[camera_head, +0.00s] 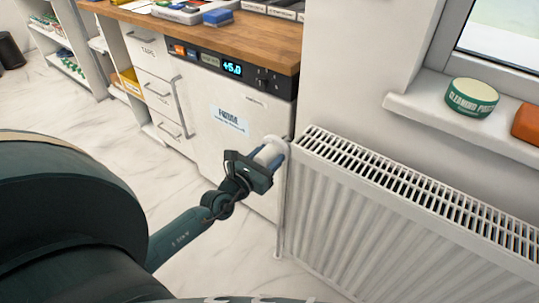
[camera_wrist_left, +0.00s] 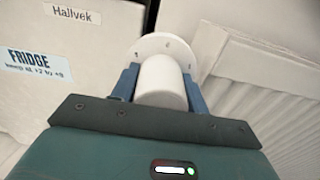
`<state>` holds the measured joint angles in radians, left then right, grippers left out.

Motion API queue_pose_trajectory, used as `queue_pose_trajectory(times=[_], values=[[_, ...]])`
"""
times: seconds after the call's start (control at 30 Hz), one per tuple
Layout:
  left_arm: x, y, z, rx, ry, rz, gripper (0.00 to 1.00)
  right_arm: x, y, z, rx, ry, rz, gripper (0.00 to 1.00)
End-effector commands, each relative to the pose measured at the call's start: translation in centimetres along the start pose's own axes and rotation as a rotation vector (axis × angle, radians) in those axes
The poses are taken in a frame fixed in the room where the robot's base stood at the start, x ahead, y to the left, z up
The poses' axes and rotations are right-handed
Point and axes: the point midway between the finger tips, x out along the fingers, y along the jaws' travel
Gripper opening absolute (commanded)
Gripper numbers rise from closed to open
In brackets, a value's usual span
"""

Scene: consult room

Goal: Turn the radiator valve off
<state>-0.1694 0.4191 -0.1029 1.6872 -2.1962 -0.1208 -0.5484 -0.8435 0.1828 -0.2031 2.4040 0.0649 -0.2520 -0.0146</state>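The radiator valve is a white round knob (camera_head: 269,152) at the near left end of the white radiator (camera_head: 400,215). In the left wrist view the knob (camera_wrist_left: 162,82) stands in front of a pale disc (camera_wrist_left: 160,44) with small marks. My left gripper (camera_head: 262,160) reaches it from the lower left. Its two blue fingers sit on either side of the knob, with no clear gap in the left wrist view (camera_wrist_left: 162,92). The gripper looks shut on the knob. The fingertips are partly hidden by the knob. My right gripper is not in view.
A white fridge (camera_head: 215,150) with a lit display stands left of the valve under a wooden counter (camera_head: 200,30). A windowsill (camera_head: 420,108) above the radiator holds a round green tin (camera_head: 471,98) and an orange item (camera_head: 527,124). The marble-look floor (camera_head: 215,265) below is clear.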

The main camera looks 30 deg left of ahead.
Motion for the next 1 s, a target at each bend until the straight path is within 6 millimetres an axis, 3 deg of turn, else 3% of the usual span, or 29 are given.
queue_pose_trajectory(times=[0.3, 0.67, 1.0], values=[[0.0, 0.0, 0.0, 0.0, 0.0, 0.0, 0.2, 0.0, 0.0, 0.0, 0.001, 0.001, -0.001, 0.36], [0.0, 0.0, -0.1, -0.073, 0.001, -0.001, 0.2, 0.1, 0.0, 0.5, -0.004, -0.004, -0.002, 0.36], [0.0, -0.1, -0.2, -0.338, 0.001, -0.001, 0.2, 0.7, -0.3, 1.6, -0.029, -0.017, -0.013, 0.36]])
